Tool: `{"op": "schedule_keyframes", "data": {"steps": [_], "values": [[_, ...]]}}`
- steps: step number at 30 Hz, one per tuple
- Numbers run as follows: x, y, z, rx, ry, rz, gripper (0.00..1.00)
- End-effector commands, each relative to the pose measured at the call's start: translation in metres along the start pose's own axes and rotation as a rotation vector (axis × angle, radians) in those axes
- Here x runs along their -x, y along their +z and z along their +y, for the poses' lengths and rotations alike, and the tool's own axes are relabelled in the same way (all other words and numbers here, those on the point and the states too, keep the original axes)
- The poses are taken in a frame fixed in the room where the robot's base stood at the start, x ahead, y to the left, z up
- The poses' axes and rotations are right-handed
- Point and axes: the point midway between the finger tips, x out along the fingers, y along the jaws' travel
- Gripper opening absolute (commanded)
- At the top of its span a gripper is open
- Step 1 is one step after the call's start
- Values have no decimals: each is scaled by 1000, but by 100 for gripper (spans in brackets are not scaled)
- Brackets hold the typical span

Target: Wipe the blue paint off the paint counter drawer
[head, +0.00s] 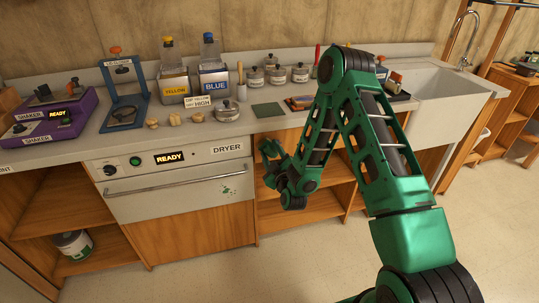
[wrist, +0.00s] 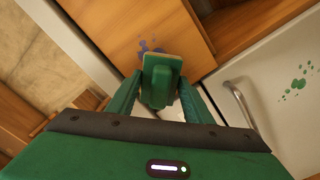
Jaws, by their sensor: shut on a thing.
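My gripper (wrist: 160,92) is shut on a green block-shaped wiper with a tan edge (wrist: 161,66). In the wrist view the wiper is in front of the wooden drawer front (wrist: 122,22). A blue paint smear (wrist: 150,46) shows on the drawer just beyond the wiper's edge, which hides part of it. I cannot tell whether the wiper touches the wood. In the head view my gripper (head: 270,151) is low in front of the counter, just right of the dryer, and the paint is hidden there.
The dryer (head: 165,185) has a bar handle and green paint spots (head: 228,191) on its door. Open shelves (head: 300,205) lie below the drawer. The counter holds yellow (head: 173,85) and blue (head: 214,82) paint containers and several pots. Floor in front is clear.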

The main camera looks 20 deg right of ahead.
Motion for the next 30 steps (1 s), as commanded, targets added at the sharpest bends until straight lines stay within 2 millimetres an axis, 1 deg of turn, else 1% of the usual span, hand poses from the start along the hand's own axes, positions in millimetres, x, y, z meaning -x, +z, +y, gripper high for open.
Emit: {"op": "schedule_keyframes", "data": {"steps": [11, 30], "values": [[-1, 0, 0, 0, 0, 0, 28], [-12, 0, 0, 0, 1, 0, 28]]}}
